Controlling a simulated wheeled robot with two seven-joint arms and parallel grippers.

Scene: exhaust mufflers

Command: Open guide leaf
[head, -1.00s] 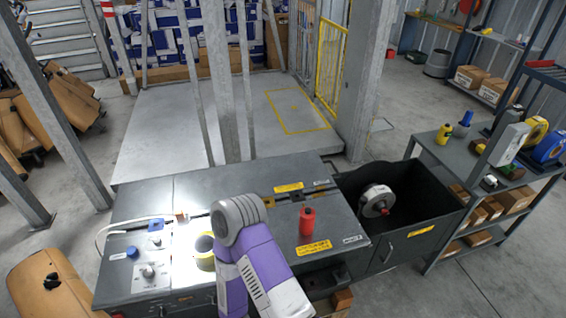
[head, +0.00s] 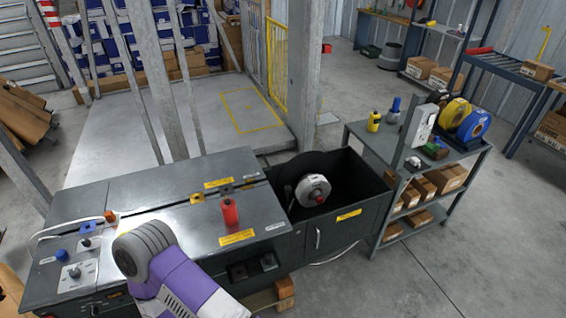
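No part is plainly marked as the guide leaf, so I cannot tell which one it is. A grey machine bench (head: 130,190) has a slot across its flat top, with a yellow label and small yellow and blue pieces along it. A black open bin (head: 362,182) adjoins its right side and holds a white reel (head: 313,187). An upright handle (head: 317,238) is on the bin's front. A purple and grey arm link of mine (head: 175,275) shows in front of the bench and hides part of it. Neither gripper is in view.
A grey shelf (head: 465,165) with bottles, tape rolls and boxes stands right of the bin. The floor at the lower right is clear.

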